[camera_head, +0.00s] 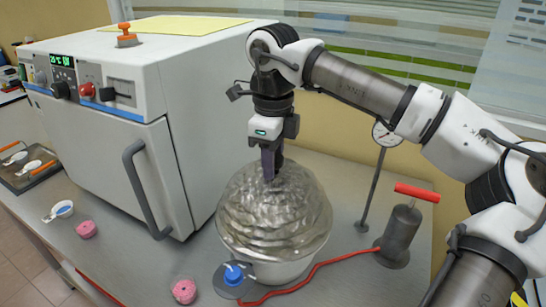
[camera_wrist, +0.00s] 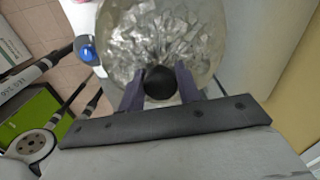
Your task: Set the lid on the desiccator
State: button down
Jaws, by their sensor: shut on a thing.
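The glass lid (camera_head: 273,208) is a clear, rippled dome above the white desiccator base (camera_head: 277,270) in the head view. My gripper (camera_head: 269,172) points down at the top of the lid. In the wrist view my gripper (camera_wrist: 160,84) is shut on the lid's dark round knob, with one finger on each side, and the lid (camera_wrist: 160,35) fills the upper middle. The lid's lower rim overlaps the base's top in the head view. I cannot tell whether the rim touches the base or hovers just above it. The base's upper edge is mostly hidden by the lid.
A white oven (camera_head: 130,110) stands close on the left. A hand pump (camera_head: 398,235) with a red handle and a gauge on a stand (camera_head: 385,135) are on the right. A red hose runs to a blue-knobbed valve (camera_head: 234,275). Pink pieces (camera_head: 184,291) lie at the front.

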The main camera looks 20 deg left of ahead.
jog(key=shift+f, duration=0.1)
jog(key=c, duration=0.9)
grip_release()
